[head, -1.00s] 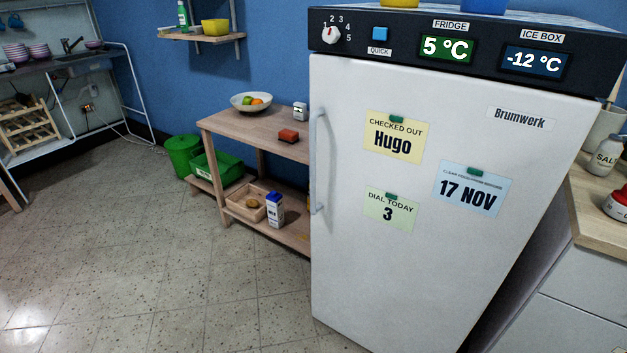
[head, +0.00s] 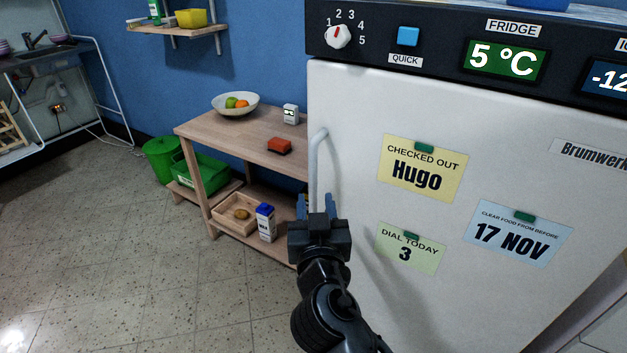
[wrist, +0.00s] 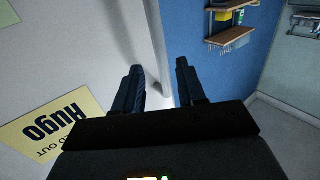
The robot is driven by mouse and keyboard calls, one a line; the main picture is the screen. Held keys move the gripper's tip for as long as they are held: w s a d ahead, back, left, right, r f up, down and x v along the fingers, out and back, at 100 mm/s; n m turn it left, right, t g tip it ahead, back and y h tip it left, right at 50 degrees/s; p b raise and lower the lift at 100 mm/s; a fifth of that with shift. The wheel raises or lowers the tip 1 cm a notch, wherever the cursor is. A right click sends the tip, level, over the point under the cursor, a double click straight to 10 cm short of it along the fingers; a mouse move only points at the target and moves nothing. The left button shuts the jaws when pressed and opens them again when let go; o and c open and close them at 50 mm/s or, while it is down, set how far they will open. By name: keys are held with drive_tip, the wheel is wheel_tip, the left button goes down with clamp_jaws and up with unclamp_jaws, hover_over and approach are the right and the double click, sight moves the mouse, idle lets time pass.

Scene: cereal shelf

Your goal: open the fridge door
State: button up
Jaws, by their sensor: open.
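The white fridge door (head: 350,100) fills the right of the head view and is shut. Its pale vertical bar handle (head: 316,165) runs along the door's left edge; its lower part is hidden by my gripper. My gripper (head: 317,200) is open in front of the lower part of the handle. In the wrist view, the two fingers of my gripper (wrist: 160,82) are apart, and the handle (wrist: 157,60) shows between and beyond them. I cannot tell whether a finger touches it.
The tiled floor (head: 120,260) at left is clear.

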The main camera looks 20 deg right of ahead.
sight(313, 183)
drive_tip(key=p+x, duration=0.1)
drive_tip(key=x, duration=0.6)
drive_tip(key=shift+w+d+p, duration=0.1)
drive_tip(key=shift+w+p, duration=0.3)
clamp_jaws()
